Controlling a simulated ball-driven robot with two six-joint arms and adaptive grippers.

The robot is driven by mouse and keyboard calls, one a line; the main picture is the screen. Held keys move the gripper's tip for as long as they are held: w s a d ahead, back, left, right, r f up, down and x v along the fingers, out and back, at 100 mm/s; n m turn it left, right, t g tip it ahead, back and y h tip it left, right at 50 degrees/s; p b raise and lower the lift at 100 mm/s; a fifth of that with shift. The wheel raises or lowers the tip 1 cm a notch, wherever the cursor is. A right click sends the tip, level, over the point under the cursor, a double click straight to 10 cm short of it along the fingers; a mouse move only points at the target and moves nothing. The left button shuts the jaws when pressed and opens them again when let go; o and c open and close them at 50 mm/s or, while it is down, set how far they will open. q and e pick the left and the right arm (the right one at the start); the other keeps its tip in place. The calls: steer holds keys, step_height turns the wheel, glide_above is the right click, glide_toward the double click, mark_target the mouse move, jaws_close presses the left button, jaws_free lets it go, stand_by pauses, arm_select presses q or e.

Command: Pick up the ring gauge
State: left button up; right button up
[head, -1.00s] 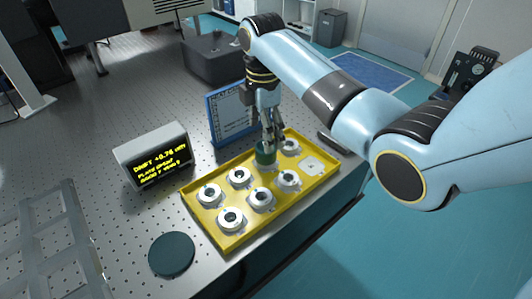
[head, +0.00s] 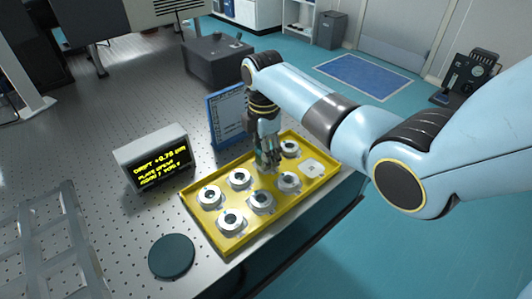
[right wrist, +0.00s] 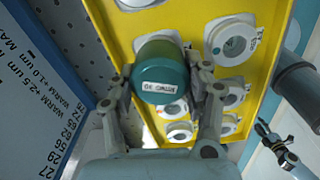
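The ring gauge (right wrist: 160,72) is a dark green cylinder with a white label, seen upside down in the right wrist view. In the head view it is mostly hidden by my right gripper (head: 268,158). The gripper points down over the yellow tray (head: 225,243), among white holders with metal rings. In the right wrist view the fingers (right wrist: 161,70) stand on both sides of the gauge, close to its walls. Whether they press on it is not clear.
A display box (head: 152,158) and a blue-framed board (head: 227,115) stand beside the tray. A dark green disc (head: 171,256) lies near the table's front edge. A grey frame (head: 45,240) is at lower left. The perforated table top (head: 115,115) behind is largely clear.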

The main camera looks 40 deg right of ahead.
steer(key=c, duration=0.9)
